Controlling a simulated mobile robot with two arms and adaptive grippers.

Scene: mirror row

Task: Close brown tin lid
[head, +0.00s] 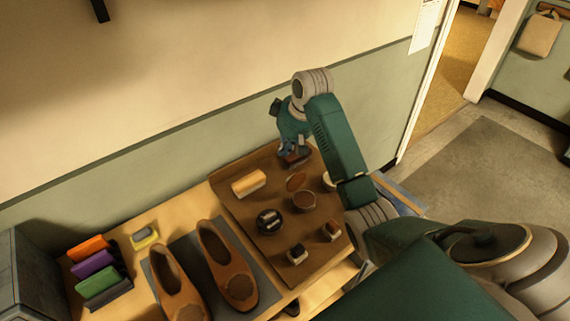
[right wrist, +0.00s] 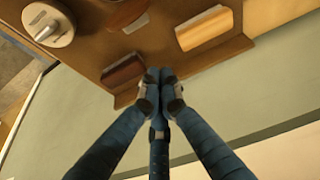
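The brown tin (head: 304,201) stands on a brown wooden tray. A brown oval that looks like its lid (head: 296,181) is just behind it, so the tin appears open. In the right wrist view a brown round part, probably the lid (right wrist: 125,10), is cut by the top edge. My right gripper (head: 289,150) is beyond the lid, near the tray's back edge, with its fingers pointing down. In the right wrist view its fingertips (right wrist: 160,76) meet and hold nothing visible. They are beside a brown block (right wrist: 122,72); contact cannot be told. My left gripper is not in view.
The tray (head: 232,208) also bears a yellow-topped block (head: 248,182), a dark tin (head: 269,221) and two small brushes (head: 297,254). A cream round tin (right wrist: 48,22) stands near its edge. Brown shoes (head: 225,262) are to the left. The wall is close behind.

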